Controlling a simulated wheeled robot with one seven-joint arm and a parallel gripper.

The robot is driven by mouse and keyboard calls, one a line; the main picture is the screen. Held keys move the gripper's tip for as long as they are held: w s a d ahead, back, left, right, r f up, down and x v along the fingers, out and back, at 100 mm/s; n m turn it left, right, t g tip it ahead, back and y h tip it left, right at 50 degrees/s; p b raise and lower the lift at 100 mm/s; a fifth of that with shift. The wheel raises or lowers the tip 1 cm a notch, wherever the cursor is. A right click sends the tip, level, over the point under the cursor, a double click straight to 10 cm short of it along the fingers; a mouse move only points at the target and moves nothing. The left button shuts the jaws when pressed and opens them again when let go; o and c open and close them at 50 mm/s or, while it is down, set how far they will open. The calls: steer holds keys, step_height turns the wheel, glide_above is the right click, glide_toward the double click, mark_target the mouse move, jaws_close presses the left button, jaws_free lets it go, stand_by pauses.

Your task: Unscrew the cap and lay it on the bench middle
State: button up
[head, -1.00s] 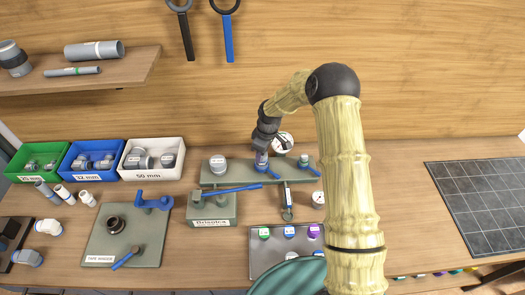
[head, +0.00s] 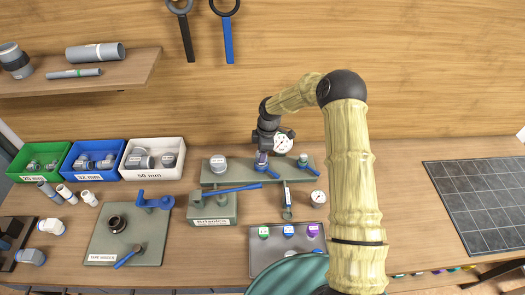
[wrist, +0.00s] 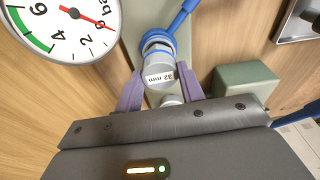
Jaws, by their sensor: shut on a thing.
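The cap (wrist: 160,75) is a grey cylinder with a white "32 mm" label, in the middle of the wrist view. It sits at the end of a fitting with a blue collar and blue handle (wrist: 181,18). My gripper (wrist: 160,84) has its purple fingers on both sides of the cap, shut on it. In the head view my gripper (head: 261,160) points down at the green manifold block (head: 238,179), and the cap is mostly hidden between the fingers. I cannot tell whether the cap's thread is still engaged. The wooden bench (head: 385,215) lies around the block.
A large grey cap (head: 218,164) and a small one (head: 303,160) stand on either side. A gauge (head: 283,144) is close behind my gripper. A tray (head: 262,262) with coloured caps and a small dial (head: 318,197) lie in front.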

steer(key=shift+a+r, duration=0.15)
steer(key=shift+a, duration=0.2)
steer(key=n, duration=0.4)
steer(key=shift+g, duration=0.3)
steer(key=shift+n, duration=0.3)
steer(key=shift+a, duration=0.1)
steer(key=n, duration=0.4)
steer(key=shift+n+g+h, duration=0.3)
steer(key=o, duration=1.2)
steer(key=shift+a+f, duration=0.15)
steer(key=shift+f, duration=0.05)
steer(key=shift+c, duration=0.2)
steer(key=shift+d, duration=0.25)
steer(key=shift+o, duration=1.2)
steer(key=shift+r+p, duration=0.1)
steer(key=shift+p, duration=0.2)
